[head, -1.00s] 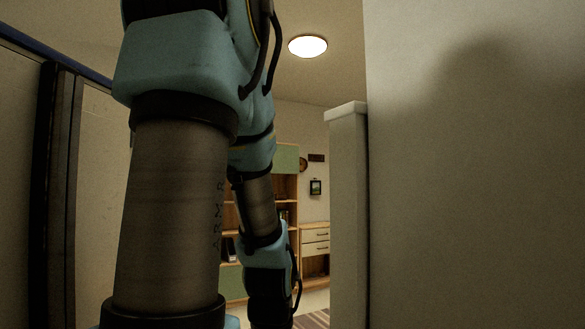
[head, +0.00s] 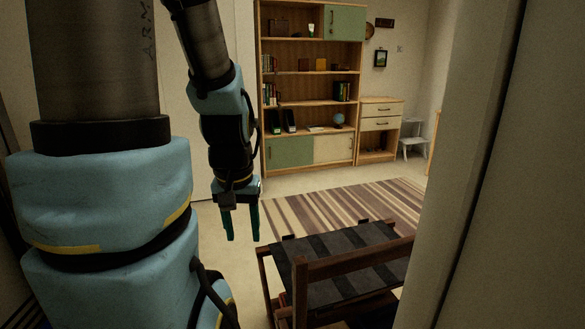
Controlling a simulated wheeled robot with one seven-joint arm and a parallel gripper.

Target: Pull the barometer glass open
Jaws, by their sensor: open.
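A small round brown object (head: 369,31) hangs on the far wall, just right of the tall bookcase, in the head view. It may be the barometer, but it is too small to tell, and no glass or hinge can be made out. My gripper (head: 243,236) points down with its two dark green fingers apart. It is empty and in the open air, left of the striped rug in the picture and far from the round object.
A bookcase (head: 312,91) and a drawer unit (head: 380,113) stand against the far wall, with a grey step stool (head: 412,140) beside them. A wooden-framed seat or rack with dark straps (head: 350,262) stands close in front. A pale wall edge (head: 480,150) is near on the right. The striped rug (head: 335,208) is largely clear.

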